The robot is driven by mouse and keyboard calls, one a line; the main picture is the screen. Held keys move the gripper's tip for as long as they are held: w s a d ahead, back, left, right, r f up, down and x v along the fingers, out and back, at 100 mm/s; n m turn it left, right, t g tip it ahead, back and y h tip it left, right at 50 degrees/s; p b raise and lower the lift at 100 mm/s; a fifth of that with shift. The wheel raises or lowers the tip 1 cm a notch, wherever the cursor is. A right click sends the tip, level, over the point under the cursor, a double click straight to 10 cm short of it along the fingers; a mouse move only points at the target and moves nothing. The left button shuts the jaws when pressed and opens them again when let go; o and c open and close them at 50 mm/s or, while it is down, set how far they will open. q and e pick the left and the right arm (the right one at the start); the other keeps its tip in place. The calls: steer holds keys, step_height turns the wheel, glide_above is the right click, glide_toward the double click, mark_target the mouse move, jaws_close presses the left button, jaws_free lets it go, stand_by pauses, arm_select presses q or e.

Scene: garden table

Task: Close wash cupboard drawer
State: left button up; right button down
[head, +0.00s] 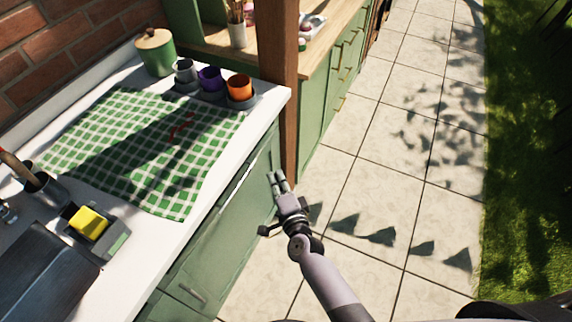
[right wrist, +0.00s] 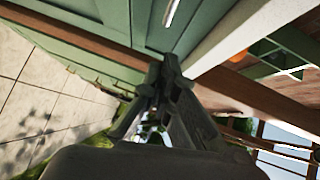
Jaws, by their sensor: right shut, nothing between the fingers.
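The green wash cupboard (head: 222,219) stands under the white counter. A long pale bar, likely the drawer's handle (head: 241,178), runs along its upper front, below the counter edge. I cannot tell whether the drawer stands out at all. My right gripper (head: 278,177) is shut and empty, beside the far end of the cupboard front, near the wooden post. In the right wrist view, its fingers (right wrist: 169,70) point at the green front, with a silver handle (right wrist: 171,12) above them. Contact is not clear. My left gripper is not in view.
The brown wooden post (head: 278,55) stands at the counter's far corner. On the counter are a checked cloth (head: 110,135), an orange cup (head: 239,87), a green pot (head: 156,55) and a yellow sponge (head: 88,222). The paved floor (head: 375,150) to the right is clear.

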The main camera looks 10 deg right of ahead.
steer(key=f+v, duration=0.1)
steer(key=v, duration=0.7)
steer(key=s+d+f+n+g, duration=0.1)
steer(key=s+f+n+g, duration=0.4)
steer(key=f, duration=0.7)
steer(key=s+d+f+n+g, duration=0.2)
steer(key=s+f+n, duration=0.2)
steer(key=s+f, duration=0.55)
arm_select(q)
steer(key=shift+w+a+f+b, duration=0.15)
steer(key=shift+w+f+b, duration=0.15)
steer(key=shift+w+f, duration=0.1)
arm_select(e)
steer(key=s+d+f+n+g+h, duration=0.1)
steer(key=s+d+f+n+g, duration=0.3)
steer(key=s+d+f, duration=0.3)
steer(key=s+d+f+n+g+h, duration=0.1)
steer(key=s+d+f+n+g, duration=0.3)
steer(key=s+d+f, duration=0.3)
steer(key=s+f, duration=0.4)
steer(key=s, duration=0.5)
steer(key=shift+f+h, duration=0.2)
steer(key=shift+h, duration=0.2)
